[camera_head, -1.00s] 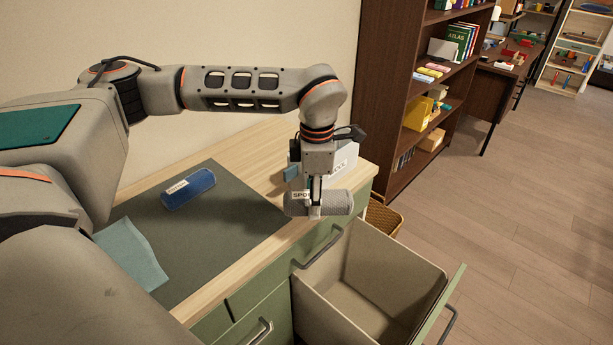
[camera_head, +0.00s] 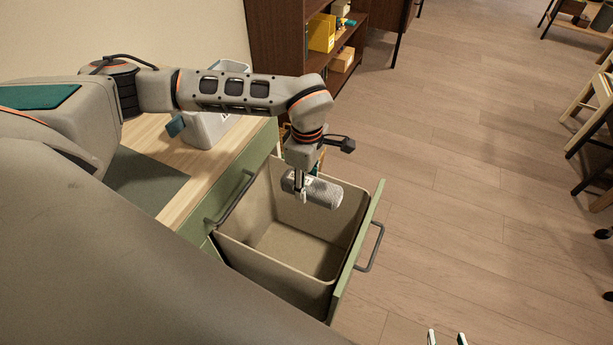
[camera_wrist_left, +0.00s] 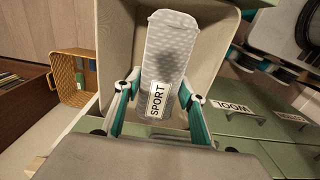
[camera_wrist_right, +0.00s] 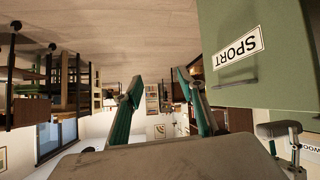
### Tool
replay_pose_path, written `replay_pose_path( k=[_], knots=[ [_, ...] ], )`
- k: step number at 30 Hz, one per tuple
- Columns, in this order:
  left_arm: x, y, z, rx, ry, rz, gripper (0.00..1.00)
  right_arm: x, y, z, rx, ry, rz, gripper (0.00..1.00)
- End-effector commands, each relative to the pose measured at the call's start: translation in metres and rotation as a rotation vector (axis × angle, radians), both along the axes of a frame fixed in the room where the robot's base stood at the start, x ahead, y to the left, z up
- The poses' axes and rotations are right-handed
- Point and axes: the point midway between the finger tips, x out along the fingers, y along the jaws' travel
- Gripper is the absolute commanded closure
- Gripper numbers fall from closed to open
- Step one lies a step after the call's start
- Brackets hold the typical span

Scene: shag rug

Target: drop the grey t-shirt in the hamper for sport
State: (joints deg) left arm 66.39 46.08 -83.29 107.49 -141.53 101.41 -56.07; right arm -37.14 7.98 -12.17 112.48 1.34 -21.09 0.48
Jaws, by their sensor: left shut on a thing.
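The grey t-shirt (camera_head: 324,192) is a light grey textured roll with a SPORT label, readable in the left wrist view (camera_wrist_left: 168,48). My left gripper (camera_head: 302,190) is shut on it near one end and holds it over the opening of the hamper. The sport hamper (camera_head: 280,248) is a beige bin in a pulled-out green drawer; its inside looks empty. Its green front with a SPORT label shows in the right wrist view (camera_wrist_right: 270,40). My right gripper (camera_wrist_right: 165,105) is open and empty, outside the drawer front; its fingertips show at the head view's bottom edge.
A white box (camera_head: 213,125) stands on the wooden counter (camera_head: 180,195) beside the drawer. Closed green fronts, one labelled WOOL (camera_wrist_left: 233,108), are next to the open one. A wicker basket (camera_wrist_left: 72,78) and a dark bookcase (camera_head: 280,40) stand beyond.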

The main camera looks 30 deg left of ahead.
Motion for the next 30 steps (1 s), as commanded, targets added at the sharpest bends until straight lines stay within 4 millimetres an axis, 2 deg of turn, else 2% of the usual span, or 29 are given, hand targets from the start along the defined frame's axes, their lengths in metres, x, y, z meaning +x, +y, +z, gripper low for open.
replay_pose_path(
  k=[1, 12, 22, 30],
  knots=[
    [-0.001, 0.0, -0.008, 0.0, 0.003, -0.001, 0.86, -0.002, 0.0, -0.006, -0.002, 0.004, 0.001, 0.6],
    [-0.005, -0.003, -0.042, 0.001, 0.005, -0.007, 0.86, -0.006, -0.004, -0.031, -0.02, 0.018, 0.004, 0.6],
    [-0.002, -0.001, -0.07, 0.001, 0.004, -0.006, 0.86, 0.009, -0.01, -0.03, -0.038, -0.014, 0.002, 0.6],
    [0.004, 0.005, -0.095, 0.001, 0.004, 0.001, 0.86, 0.006, -0.011, -0.039, -0.047, -0.006, 0.005, 0.6]
  ],
)
